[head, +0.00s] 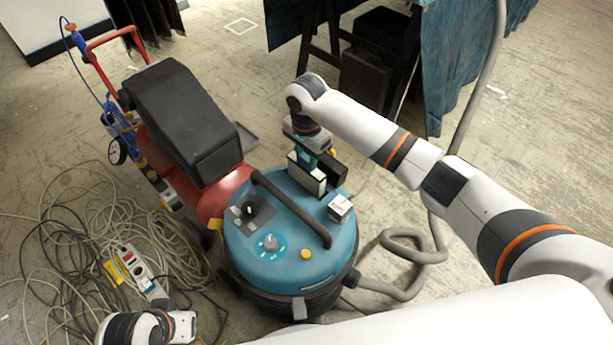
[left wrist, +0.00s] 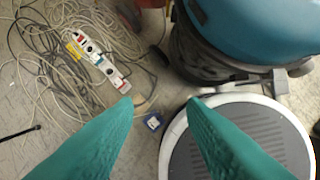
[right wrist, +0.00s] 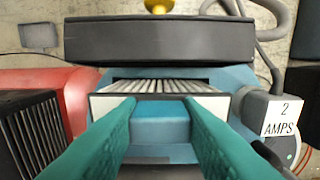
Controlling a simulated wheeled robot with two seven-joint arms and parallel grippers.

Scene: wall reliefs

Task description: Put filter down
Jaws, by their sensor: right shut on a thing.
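The filter is a pleated block with a pale frame; it shows in the right wrist view (right wrist: 158,87) and as a pale panel in the head view (head: 306,178). My right gripper (head: 314,158) reaches down over the blue vacuum cleaner (head: 263,258) and is shut on the filter, with teal fingers on its near side in the right wrist view (right wrist: 160,103). The filter is upright at the vacuum's top; I cannot tell whether its bottom touches. My left gripper (left wrist: 158,102) is open and empty, low at the lower left in the head view (head: 180,327).
A dark slab (right wrist: 160,40) stands just beyond the filter. A box marked "2 AMPS" (right wrist: 283,115) is beside it. A red compressor (head: 222,193) adjoins the vacuum. Tangled cables (head: 65,255) and a power strip (head: 140,270) lie left; a grey hose (head: 415,250) lies right.

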